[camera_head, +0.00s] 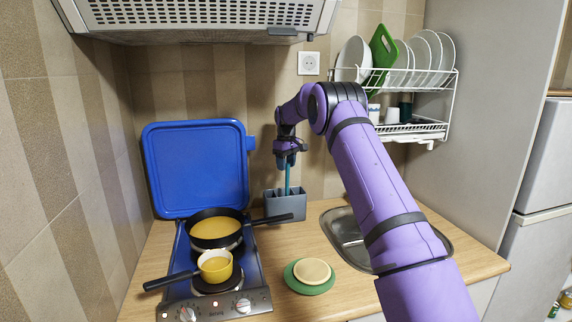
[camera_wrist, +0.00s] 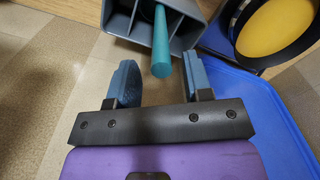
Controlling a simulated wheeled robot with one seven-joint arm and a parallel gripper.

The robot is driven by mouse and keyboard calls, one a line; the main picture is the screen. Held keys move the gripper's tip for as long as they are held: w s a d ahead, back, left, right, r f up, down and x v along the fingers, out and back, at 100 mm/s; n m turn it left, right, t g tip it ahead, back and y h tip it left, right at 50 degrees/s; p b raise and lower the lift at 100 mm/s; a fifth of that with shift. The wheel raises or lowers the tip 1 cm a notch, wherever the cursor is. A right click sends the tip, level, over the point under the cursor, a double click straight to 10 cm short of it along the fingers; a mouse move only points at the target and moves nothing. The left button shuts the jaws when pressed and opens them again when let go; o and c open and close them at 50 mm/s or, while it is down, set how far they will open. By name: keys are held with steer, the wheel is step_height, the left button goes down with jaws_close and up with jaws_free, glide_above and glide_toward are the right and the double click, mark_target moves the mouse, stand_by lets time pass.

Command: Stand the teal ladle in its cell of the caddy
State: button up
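The teal ladle (camera_head: 287,180) stands roughly upright with its lower part inside the grey caddy (camera_head: 285,205) at the back of the worktop. In the wrist view the ladle's handle (camera_wrist: 161,42) rises from a cell of the caddy (camera_wrist: 117,20), leaning against or close to a divider; I cannot tell which. Its head is hidden in the caddy. My gripper (camera_head: 288,158) is above the caddy, pointing down. In the wrist view my gripper (camera_wrist: 160,75) is open, its two blue fingers either side of the handle's end with a gap on each side.
A black pan (camera_head: 215,213) and a yellow pot (camera_head: 215,266) stand on the hob, the pan's handle reaching before the caddy. The blue lid (camera_head: 198,168) stands raised behind. A sink (camera_head: 345,238) and green plate with a beige disc (camera_head: 311,271) are nearby. A dish rack (camera_head: 425,82) hangs right.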

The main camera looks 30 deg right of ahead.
step_height(320, 180, up, 11)
stand_by(0.8)
steer(key=shift+s+d+f, duration=0.1)
steer(key=shift+f, duration=0.05)
stand_by(0.5)
